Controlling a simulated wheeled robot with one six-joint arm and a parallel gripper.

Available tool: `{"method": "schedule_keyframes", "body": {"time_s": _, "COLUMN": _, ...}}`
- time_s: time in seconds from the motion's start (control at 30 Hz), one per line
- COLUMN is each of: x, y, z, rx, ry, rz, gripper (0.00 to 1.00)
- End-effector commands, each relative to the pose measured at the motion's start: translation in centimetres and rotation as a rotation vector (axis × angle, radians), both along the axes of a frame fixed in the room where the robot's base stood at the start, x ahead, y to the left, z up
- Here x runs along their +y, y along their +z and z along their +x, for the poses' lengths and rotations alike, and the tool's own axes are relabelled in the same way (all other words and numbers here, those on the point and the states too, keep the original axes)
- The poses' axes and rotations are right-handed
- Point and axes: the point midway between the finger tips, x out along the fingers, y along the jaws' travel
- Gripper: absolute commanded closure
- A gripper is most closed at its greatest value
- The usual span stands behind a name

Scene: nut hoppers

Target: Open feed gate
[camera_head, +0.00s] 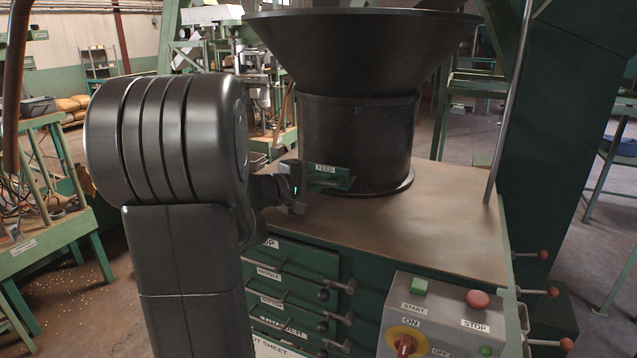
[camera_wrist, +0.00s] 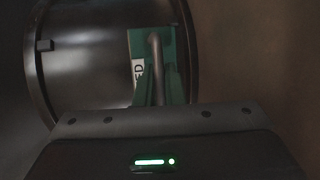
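The black hopper (camera_head: 357,135) stands on the machine's brown top. A green feed gate plate (camera_head: 338,180) with a white FEED label (camera_head: 325,169) is low on its front. In the wrist view the green plate (camera_wrist: 138,45) and part of its label (camera_wrist: 139,72) show, with a grey bar-like handle (camera_wrist: 157,65) in front. My gripper (camera_head: 309,187) is right at the gate, and its body fills the bottom of the wrist view. Its fingertips are not clear, so I cannot tell whether they are open or closed around the handle.
A control box (camera_head: 440,318) with a green START button (camera_head: 419,287), red STOP button (camera_head: 477,299) and a red-yellow switch (camera_head: 404,345) is at the front. Labelled green drawers (camera_head: 290,270) with dark knobs are below the top. The brown top (camera_head: 450,235) is clear right of the hopper.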

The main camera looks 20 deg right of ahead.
Motion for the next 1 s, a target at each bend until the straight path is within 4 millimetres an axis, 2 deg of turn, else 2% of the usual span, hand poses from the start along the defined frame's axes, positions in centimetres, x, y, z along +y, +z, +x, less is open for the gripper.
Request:
{"method": "schedule_keyframes", "body": {"time_s": 0.23, "x": 0.7, "y": -0.2, "z": -0.4, "rx": -0.002, "ry": 0.002, "rz": -0.001, "gripper": 1.00}}
{"method": "schedule_keyframes", "body": {"time_s": 0.5, "x": 4.1, "y": -0.4, "z": -3.2, "rx": -0.005, "ry": 0.006, "rz": -0.001, "gripper": 1.00}}
{"method": "schedule_keyframes", "body": {"time_s": 0.7, "x": 5.8, "y": -0.2, "z": -4.8, "rx": -0.002, "ry": 0.004, "rz": 0.000, "gripper": 1.00}}
{"method": "schedule_keyframes", "body": {"time_s": 1.0, "x": 6.0, "y": 0.0, "z": -5.0, "rx": 0.001, "ry": 0.001, "rz": 0.001, "gripper": 1.00}}
